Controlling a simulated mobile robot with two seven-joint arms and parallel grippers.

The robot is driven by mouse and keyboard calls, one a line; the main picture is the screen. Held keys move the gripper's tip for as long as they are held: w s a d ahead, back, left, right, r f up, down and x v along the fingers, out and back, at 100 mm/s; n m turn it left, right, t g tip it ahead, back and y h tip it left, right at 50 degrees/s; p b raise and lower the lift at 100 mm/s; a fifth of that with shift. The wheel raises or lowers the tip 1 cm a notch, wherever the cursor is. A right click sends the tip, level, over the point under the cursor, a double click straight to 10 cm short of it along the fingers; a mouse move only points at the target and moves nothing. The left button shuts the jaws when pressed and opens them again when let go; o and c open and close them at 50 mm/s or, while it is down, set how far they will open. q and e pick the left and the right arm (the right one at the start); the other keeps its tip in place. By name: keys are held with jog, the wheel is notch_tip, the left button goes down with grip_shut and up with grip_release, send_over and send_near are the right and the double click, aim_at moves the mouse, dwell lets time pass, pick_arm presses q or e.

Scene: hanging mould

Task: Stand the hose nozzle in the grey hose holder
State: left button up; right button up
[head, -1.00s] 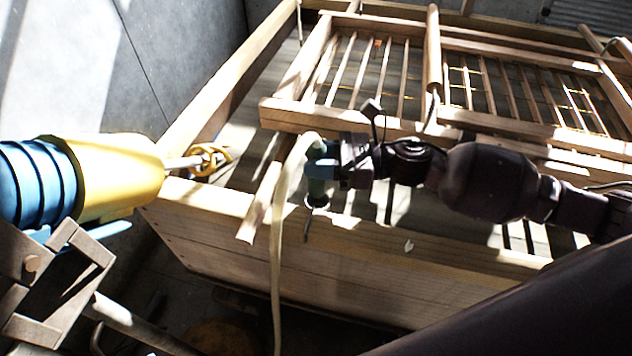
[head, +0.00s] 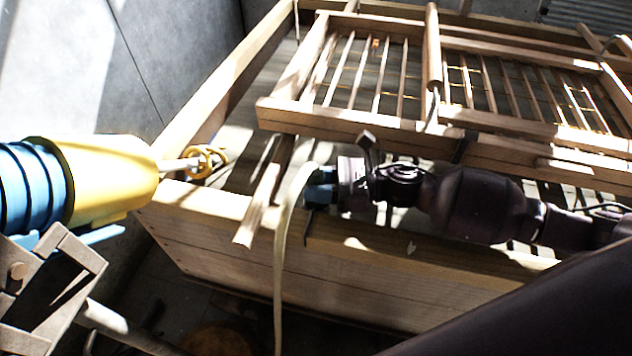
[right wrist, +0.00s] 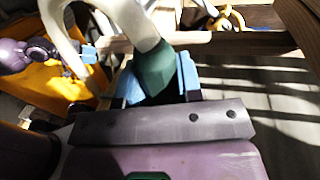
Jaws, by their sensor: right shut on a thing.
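The hose nozzle is dark green and shows in the right wrist view (right wrist: 155,72), with a thick cream hose (head: 283,240) curving from its top. My right gripper (head: 320,188) is shut on the nozzle, its blue fingers on either side. In the head view the gripper mostly hides the nozzle, just above the front wooden beam. A dark grey piece (head: 308,222) at the beam below it may be the grey hose holder; I cannot tell whether the nozzle touches it.
The long wooden front beam (head: 400,240) runs under the right gripper. A slatted wooden frame (head: 380,122) lies behind it. A yellow cone with blue rings (head: 110,178) is at the left, near a yellow ring (head: 208,160). The hose hangs over the beam's front.

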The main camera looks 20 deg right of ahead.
pick_arm(q)
jog(key=shift+s+f, duration=0.1)
jog(key=shift+f, duration=0.25)
pick_arm(e)
jog(key=shift+f, duration=0.35)
jog(key=o, duration=0.9)
jog(key=shift+o, duration=0.7)
pick_arm(q)
jog(key=shift+s, duration=0.2)
pick_arm(e)
jog(key=shift+r, duration=0.1)
jog(key=shift+r, duration=0.25)
jog(key=shift+d+r, duration=0.1)
jog(key=shift+d, duration=0.1)
pick_arm(q)
jog(key=shift+w, duration=0.25)
pick_arm(e)
jog(key=v, duration=1.1)
jog(key=shift+s+d, duration=0.2)
jog(key=shift+d, duration=0.1)
pick_arm(q)
jog(key=shift+s+f, duration=0.15)
jog(key=shift+s, duration=0.2)
